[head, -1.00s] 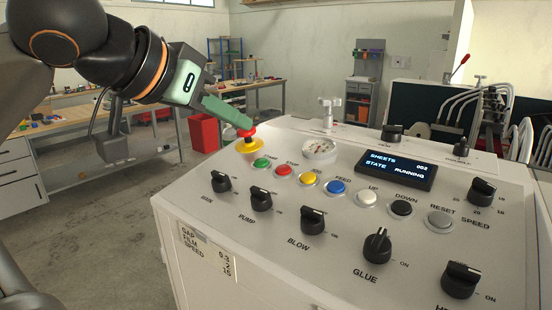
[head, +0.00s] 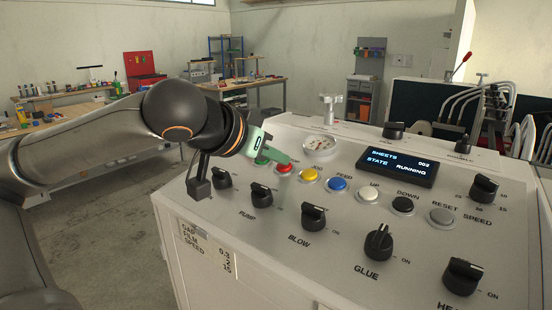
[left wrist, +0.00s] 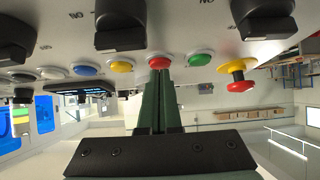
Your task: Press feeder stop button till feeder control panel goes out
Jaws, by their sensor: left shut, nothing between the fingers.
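The red stop button (head: 284,169) sits in the row of buttons on the sloped panel (head: 340,215); it also shows in the left wrist view (left wrist: 159,62). My left gripper (head: 286,160) is shut and empty, its green fingertips right at the red button. In the left wrist view the finger tips (left wrist: 160,73) line up with it; I cannot tell whether they touch or press it. My right gripper is not in view.
A yellow button (head: 308,174) is close on the right of the red one. Black knobs (head: 261,195) stand in front.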

